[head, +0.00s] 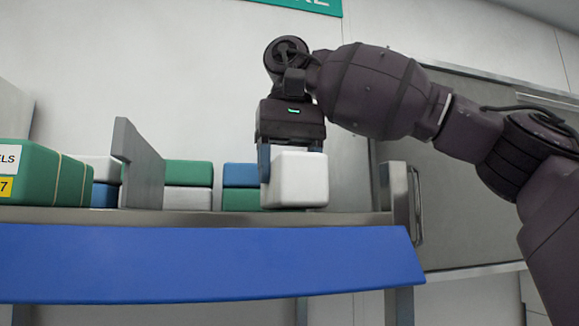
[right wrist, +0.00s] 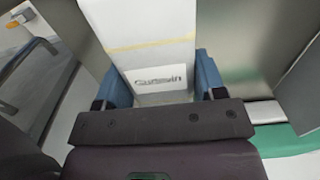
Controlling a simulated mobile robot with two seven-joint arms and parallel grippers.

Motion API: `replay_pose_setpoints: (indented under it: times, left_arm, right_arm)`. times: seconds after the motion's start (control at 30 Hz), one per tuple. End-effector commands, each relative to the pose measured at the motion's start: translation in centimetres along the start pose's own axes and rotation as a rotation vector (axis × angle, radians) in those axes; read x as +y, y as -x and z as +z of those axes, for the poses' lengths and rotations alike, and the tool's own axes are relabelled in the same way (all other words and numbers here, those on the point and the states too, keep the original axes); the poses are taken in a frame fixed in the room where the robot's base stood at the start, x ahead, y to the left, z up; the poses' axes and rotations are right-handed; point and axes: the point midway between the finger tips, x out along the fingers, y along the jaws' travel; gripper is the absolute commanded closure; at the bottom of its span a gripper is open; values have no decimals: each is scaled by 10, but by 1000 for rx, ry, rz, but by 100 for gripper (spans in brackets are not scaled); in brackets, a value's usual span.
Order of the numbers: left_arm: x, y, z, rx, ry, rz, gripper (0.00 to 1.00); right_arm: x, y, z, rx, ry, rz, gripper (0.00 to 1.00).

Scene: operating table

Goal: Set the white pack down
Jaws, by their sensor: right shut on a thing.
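The white pack (head: 299,181) is between the blue fingers of my right gripper (head: 294,166), which comes down on it from above and is shut on it. The pack is upright at the right part of the metal shelf (head: 350,218). Its lower edge is at the shelf's front edge in the head view; I cannot tell whether it touches the shelf. In the right wrist view the white pack (right wrist: 152,50) shows printed lettering and a pale yellow band, with a finger of my right gripper (right wrist: 160,78) on each side. My left gripper is not in view.
A blue-over-green stack (head: 240,187) stands just left of the held pack. Further left are a green-over-white stack (head: 188,184), a grey divider (head: 140,165) and a large labelled green pack (head: 45,178). A blue panel (head: 210,262) hangs below the shelf front. Shelf right of the pack is bare.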

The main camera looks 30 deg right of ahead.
Motion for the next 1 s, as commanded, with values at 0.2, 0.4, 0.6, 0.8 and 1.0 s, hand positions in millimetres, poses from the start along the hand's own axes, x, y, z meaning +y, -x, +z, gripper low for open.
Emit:
replay_pose_setpoints:
  times: [0.2, 0.4, 0.6, 0.8, 1.0]
  left_arm:
    - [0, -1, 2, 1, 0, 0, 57]
    - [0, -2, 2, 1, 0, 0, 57]
    - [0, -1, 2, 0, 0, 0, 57]
    - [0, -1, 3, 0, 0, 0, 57]
    - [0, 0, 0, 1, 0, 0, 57]
  right_arm:
    - [0, -4, 0, 0, 0, -1, 72]
    - [0, -6, 0, 1, 0, -1, 30]
    - [0, -6, 0, 1, 0, 0, 7]
    - [0, -6, 0, 0, 0, 1, 7]
    - [0, 0, 0, 1, 0, 1, 7]
